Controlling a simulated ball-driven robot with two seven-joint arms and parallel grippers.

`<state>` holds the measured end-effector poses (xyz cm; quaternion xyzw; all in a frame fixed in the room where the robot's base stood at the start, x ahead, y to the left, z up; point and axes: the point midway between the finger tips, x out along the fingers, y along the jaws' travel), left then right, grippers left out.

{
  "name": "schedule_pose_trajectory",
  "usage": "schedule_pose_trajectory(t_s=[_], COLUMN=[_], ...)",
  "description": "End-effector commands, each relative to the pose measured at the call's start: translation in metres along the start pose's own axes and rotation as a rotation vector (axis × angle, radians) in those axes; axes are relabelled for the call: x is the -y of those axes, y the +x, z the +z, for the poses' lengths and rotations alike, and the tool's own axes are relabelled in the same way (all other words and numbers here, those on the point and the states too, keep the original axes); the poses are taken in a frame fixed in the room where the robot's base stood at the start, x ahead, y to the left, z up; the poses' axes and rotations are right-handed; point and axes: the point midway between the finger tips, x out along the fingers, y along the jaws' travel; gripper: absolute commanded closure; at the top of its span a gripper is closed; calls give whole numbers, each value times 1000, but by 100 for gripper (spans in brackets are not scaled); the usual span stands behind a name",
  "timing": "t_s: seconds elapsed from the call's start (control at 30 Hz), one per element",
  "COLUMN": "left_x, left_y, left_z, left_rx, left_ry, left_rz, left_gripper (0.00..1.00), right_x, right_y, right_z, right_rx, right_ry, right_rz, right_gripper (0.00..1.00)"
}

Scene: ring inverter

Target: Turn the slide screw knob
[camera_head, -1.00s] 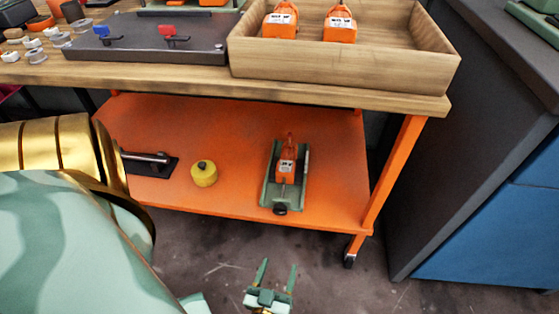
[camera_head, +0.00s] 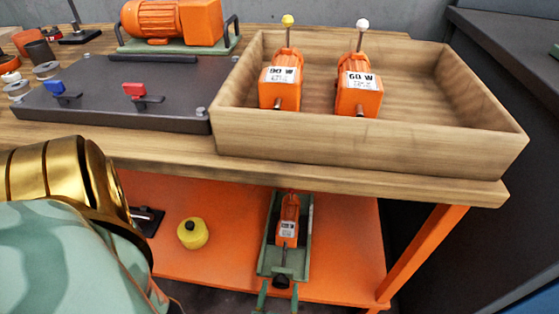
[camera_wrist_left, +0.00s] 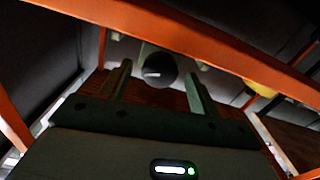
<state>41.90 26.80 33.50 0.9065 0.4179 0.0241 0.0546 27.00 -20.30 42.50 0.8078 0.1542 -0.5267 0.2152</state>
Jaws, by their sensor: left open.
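The slide screw knob (camera_head: 282,281) is a dark round knob at the front end of a green slide (camera_head: 267,262) on the orange lower shelf. An orange motor with a white label (camera_head: 287,229) sits on the slide. My left gripper (camera_head: 279,294) is open at the bottom of the head view, its two green fingers on either side of the knob in the picture. In the left wrist view the knob (camera_wrist_left: 159,70) shows between and beyond the open fingers (camera_wrist_left: 158,88). I cannot tell whether they touch it. My right gripper is not in view.
The orange shelf (camera_head: 345,255) also holds a yellow round object (camera_head: 193,233). The wooden tabletop (camera_head: 180,153) overhangs it and carries a wooden tray (camera_head: 370,140) with two orange motors. An orange leg (camera_head: 425,252) stands at the right.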

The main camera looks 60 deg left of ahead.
Motion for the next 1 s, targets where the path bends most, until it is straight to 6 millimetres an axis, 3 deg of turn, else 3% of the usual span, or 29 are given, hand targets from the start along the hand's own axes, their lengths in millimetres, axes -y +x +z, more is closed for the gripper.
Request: schedule_pose_trajectory(t_s=[0.37, 0.4, 0.57, 0.77, 1.0], left_x=[-2, -2, -2, -2, 0], left_y=[0, 0, 0, -1, -2], left_z=[0, 0, 0, 0, 1], left_rx=[0, 0, 0, 1, 3], left_ry=[-1, -1, -1, -29, -303], left_rz=[-1, -1, -1, -3, -6], left_gripper=[38, 41, 83, 83, 83], right_x=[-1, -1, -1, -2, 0], right_y=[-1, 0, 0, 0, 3], right_z=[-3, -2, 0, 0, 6], right_rx=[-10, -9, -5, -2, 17], right_ry=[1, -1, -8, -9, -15], right_rz=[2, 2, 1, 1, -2], right_gripper=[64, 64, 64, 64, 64])
